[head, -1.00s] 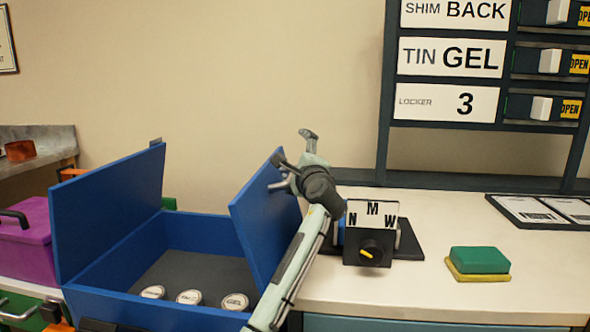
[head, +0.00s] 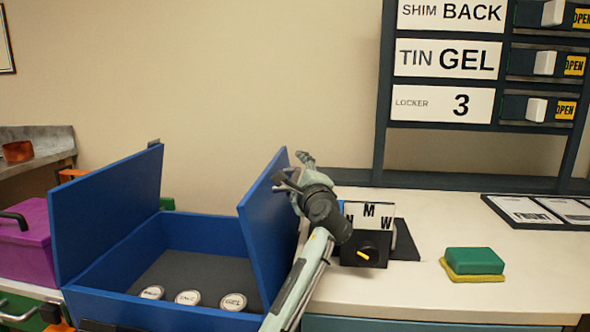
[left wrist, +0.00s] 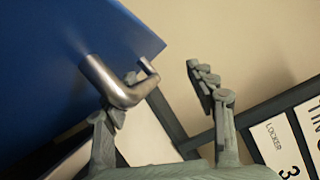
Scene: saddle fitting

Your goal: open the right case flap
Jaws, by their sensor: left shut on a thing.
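The blue case (head: 205,233) stands open, with its left flap (head: 108,215) and right flap (head: 265,222) both raised. My left gripper (head: 293,174) is at the outer upper side of the right flap, shut on this handle. In the left wrist view the handle lies by the left finger, and the right finger stands some way off. The handle is mostly hidden in the head view. My right gripper is not in view.
Several white-lidded tins, including one (head: 188,297), lie in the case. A dial box (head: 366,250) stands close right of my left arm. A green and yellow sponge (head: 474,262) and a tray (head: 540,210) are farther right. A purple box (head: 25,250) is left.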

